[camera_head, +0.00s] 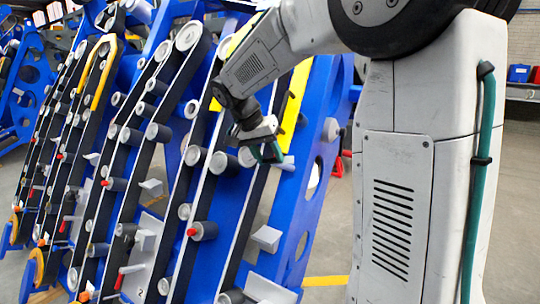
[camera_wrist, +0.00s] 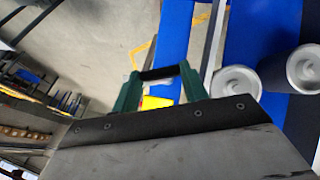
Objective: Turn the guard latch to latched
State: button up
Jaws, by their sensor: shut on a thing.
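My gripper (camera_head: 272,153) is at the blue harvester frame, beside the upper right rollers, in the head view. In the wrist view my gripper (camera_wrist: 158,76) shows two green fingers apart, with a short dark bar (camera_wrist: 158,73) spanning between their tips. The fingers are shut on this bar, which appears to be the guard latch's handle. The rest of the latch is hidden behind my gripper and wrist, so its angle cannot be told. A small yellow patch (camera_wrist: 155,102) shows between the fingers.
The blue chassis (camera_head: 317,165) carries dark belts and several grey rollers (camera_head: 203,230), some with red tips. Grey rollers (camera_wrist: 236,88) stand close right of my fingers in the wrist view. Yellow panels (camera_head: 297,95) are behind my arm. Open floor (camera_head: 325,255) lies right of the chassis.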

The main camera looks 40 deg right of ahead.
jog(key=n+g+h, duration=0.2)
jog(key=n, duration=0.1)
jog(key=n+g+h, duration=0.1)
jog(key=n, duration=0.1)
jog(key=shift+w+a+f, duration=0.15)
jog(key=shift+w+a, duration=0.2)
jog(key=shift+w, duration=0.05)
jog(key=n+h, duration=0.1)
jog(key=n, duration=0.1)
jog(key=n+h, duration=0.1)
jog(key=n, duration=0.1)
jog(key=n+g+h, duration=0.1)
jog(key=h, duration=0.1)
jog(key=shift+a+f+n, duration=0.15)
jog(key=shift+f+n, duration=0.1)
jog(key=shift+n, duration=0.15)
jog(key=o, duration=0.9)
jog(key=shift+o, duration=0.4)
jog(key=shift+f, duration=0.1)
jog(key=v, duration=0.7)
jog(key=shift+w+a, duration=0.2)
jog(key=shift+a, duration=0.15)
